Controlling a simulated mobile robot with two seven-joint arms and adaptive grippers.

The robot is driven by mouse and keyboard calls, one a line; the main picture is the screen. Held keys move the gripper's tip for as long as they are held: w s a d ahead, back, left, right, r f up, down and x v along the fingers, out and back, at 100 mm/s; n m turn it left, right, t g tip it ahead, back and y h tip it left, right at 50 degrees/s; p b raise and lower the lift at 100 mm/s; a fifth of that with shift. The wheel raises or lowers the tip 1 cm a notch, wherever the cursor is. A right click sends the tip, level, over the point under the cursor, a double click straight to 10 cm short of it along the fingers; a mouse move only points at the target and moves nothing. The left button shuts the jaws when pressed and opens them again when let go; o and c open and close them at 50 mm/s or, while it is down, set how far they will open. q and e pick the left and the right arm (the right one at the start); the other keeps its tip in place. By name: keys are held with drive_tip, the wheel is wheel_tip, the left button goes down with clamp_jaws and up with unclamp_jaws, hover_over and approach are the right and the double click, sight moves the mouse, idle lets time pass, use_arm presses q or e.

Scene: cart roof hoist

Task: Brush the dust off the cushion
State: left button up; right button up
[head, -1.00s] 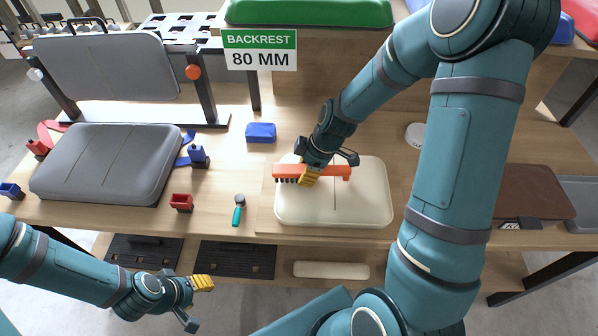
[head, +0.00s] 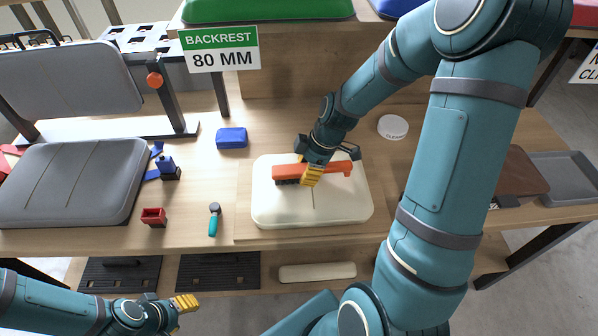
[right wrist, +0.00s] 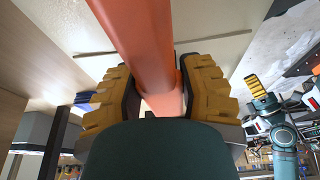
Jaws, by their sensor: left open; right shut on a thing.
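The cream cushion (head: 285,212) lies flat on a thin wooden board on the workbench in the head view. An orange brush (head: 335,168) with dark bristles lies across its far half. My right gripper (head: 312,174) is shut on the brush from above. In the right wrist view the orange handle (right wrist: 140,40) runs between its yellow fingers (right wrist: 165,92). The bristles look to be at the cushion's surface, but contact is hard to tell. No dust is clear at this size. My left gripper (head: 183,315) is open and empty, low at the left, off the bench front.
A grey cushion (head: 70,185) and backrest frame (head: 70,80) stand left. A blue block (head: 231,138), red block (head: 153,217) and teal-handled tool (head: 213,220) lie near the cushion. A white disc (head: 393,127) lies behind right. A sign (head: 220,50) reads "BACKREST 80 MM".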

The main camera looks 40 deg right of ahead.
sight(345, 163)
drive_tip(key=shift+s+d+b, duration=0.5)
drive_tip(key=shift+s+d, duration=0.25)
drive_tip(key=shift+d, duration=0.5)
drive_tip(key=shift+s+d+b, duration=0.55)
drive_tip(key=shift+s+d, duration=0.2)
drive_tip(key=shift+d, duration=0.5)
drive_tip(key=shift+s+d+b, duration=0.5)
drive_tip(key=shift+s+d, duration=0.25)
drive_tip(key=shift+d, duration=0.5)
drive_tip(key=shift+r+p, duration=2.9)
drive_tip(key=shift+r, duration=1.7)
drive_tip(key=shift+f, duration=0.2)
